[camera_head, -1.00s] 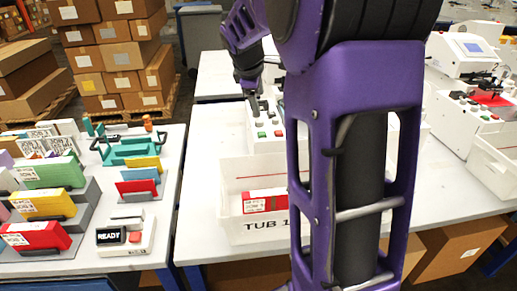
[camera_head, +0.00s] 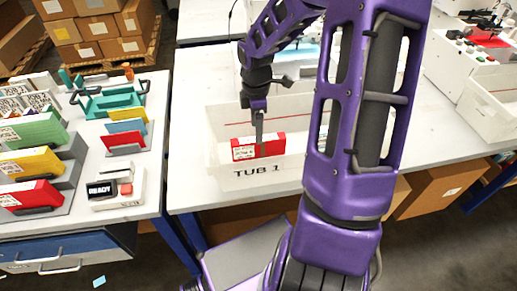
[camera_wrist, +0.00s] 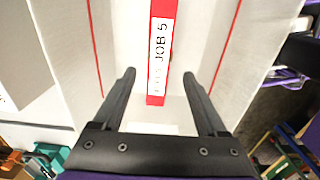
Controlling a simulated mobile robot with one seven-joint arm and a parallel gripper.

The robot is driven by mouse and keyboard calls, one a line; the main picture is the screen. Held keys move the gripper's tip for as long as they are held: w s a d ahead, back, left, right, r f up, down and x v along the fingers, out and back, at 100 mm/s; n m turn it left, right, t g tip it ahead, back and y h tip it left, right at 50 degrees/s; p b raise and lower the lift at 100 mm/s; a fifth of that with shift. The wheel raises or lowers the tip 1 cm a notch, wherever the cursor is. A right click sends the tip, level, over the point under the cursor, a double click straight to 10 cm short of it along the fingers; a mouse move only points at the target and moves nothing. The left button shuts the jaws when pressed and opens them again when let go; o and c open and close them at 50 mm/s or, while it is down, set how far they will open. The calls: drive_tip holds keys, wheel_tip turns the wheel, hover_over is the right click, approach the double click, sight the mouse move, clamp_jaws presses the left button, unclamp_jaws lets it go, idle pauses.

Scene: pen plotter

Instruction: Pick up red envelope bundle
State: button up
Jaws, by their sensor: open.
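A red envelope bundle (camera_head: 273,149) with a white label stands in the white tub (camera_head: 290,178) marked TUB 1. In the wrist view the bundle (camera_wrist: 154,98) is a narrow upright strip, its label reading "JOB 5". My gripper (camera_head: 259,138) points down over the tub, its fingers overlapping the bundle in the head view. In the wrist view my gripper (camera_wrist: 159,75) is open, one finger on each side of the strip with gaps. I cannot tell how far above the bundle the fingertips are. The lower part of the bundle is hidden by the tub wall.
The left table holds a grey rack with red (camera_head: 30,195), yellow (camera_head: 32,162) and green (camera_head: 35,131) bundles, and a box (camera_head: 115,188) showing READY. Another white tub (camera_head: 490,110) stands at right.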

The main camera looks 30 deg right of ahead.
sight(258, 148)
wheel_tip(258, 148, down, 4)
drive_tip(key=shift+f, duration=0.1)
drive_tip(key=f, duration=0.1)
drive_tip(key=f+b, duration=0.1)
drive_tip(key=f, duration=0.3)
drive_tip(key=shift+d+f, duration=0.25)
drive_tip(key=shift+d, duration=0.05)
drive_tip(key=shift+r, duration=0.1)
clamp_jaws()
